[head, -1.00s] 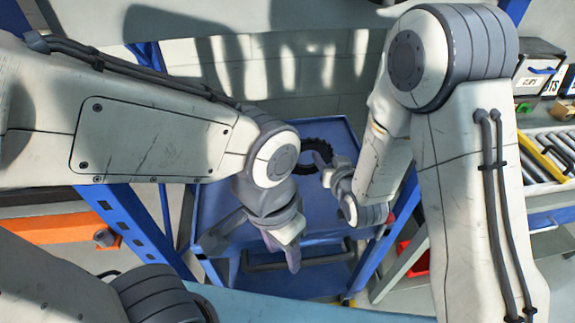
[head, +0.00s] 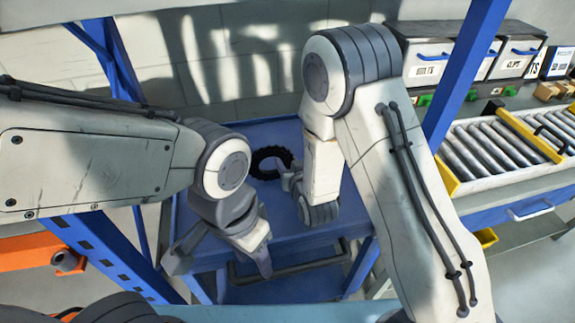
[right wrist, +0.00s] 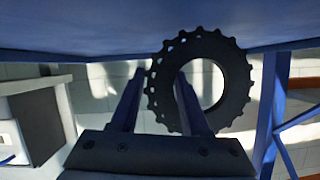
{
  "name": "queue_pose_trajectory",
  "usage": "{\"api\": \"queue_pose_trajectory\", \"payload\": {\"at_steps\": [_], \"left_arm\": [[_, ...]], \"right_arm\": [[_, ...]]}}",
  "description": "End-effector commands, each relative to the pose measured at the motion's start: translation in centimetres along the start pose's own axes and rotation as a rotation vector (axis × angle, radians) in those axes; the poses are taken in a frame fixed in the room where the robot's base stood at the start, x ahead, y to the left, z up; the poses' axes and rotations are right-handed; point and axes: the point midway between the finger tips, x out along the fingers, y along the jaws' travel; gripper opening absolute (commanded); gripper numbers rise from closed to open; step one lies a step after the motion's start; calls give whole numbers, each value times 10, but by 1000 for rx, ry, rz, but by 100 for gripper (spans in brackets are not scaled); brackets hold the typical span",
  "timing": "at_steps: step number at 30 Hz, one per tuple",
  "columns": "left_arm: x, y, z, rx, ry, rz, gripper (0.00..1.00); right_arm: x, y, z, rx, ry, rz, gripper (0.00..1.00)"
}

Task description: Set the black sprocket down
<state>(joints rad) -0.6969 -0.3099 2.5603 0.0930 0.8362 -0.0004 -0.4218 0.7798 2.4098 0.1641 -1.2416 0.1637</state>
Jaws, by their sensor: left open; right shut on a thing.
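The black sprocket (head: 262,153) is a toothed ring above the blue cart top (head: 215,195) in the head view. My right gripper (head: 290,178) is shut on its rim. In the right wrist view the sprocket (right wrist: 239,82) stands upright across the fingers of that gripper (right wrist: 160,78), its open hole facing the camera. The blue surface lies along the top of that view, and I cannot tell whether the sprocket touches it. My left gripper (head: 222,257) is open and empty, hanging over the near left edge of the cart.
Blue posts (head: 465,75) stand on both sides. A roller conveyor (head: 495,150) with yellow bars is at the right, with labelled bins (head: 428,62) behind it. An orange part (head: 30,252) is at the left. The cart top around the sprocket looks clear.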

Motion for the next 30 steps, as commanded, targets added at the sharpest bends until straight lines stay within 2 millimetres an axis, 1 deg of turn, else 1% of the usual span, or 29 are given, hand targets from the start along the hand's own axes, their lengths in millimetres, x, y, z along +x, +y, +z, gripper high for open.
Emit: {"api": "queue_pose_trajectory", "payload": {"at_steps": [2, 6, 7, 8, 9, 17, 21, 23, 27, 28, 30], "left_arm": [[-1, 0, 0, 0, 0, 0, 50], [4, 0, 0, 0, 0, 0, 50], [3, 0, 0, 0, 0, 0, 50], [2, 0, 0, 0, 0, 0, 50], [2, 0, 0, 0, 0, 0, 50], [2, 0, 0, 0, 1, 0, 50], [-4, 0, 0, 0, 0, 0, 50], [0, 0, 0, 0, 1, 0, 50], [3, 0, 0, 0, 0, 0, 50], [-8, 1, 0, 0, -1, 0, 50], [-22, 2, -1, 0, 0, 0, 50]], "right_arm": [[0, 0, -2, 1, 3, 0, 0], [1, 2, 3, 1, 3, 1, 0], [0, 2, 2, 1, 1, 2, 57], [0, 2, 2, 1, 1, 2, 69], [0, 2, 2, 1, 0, 2, 76], [0, 2, 2, 1, 1, 3, 76], [-2, 2, -4, 1, 1, 3, 76], [-9, 2, -1, 1, 1, 2, 76], [-33, 2, -1, 0, 0, 2, 76], [-36, 1, -5, -1, -3, 4, 76], [-40, 1, -6, 0, -5, 4, 76]]}}
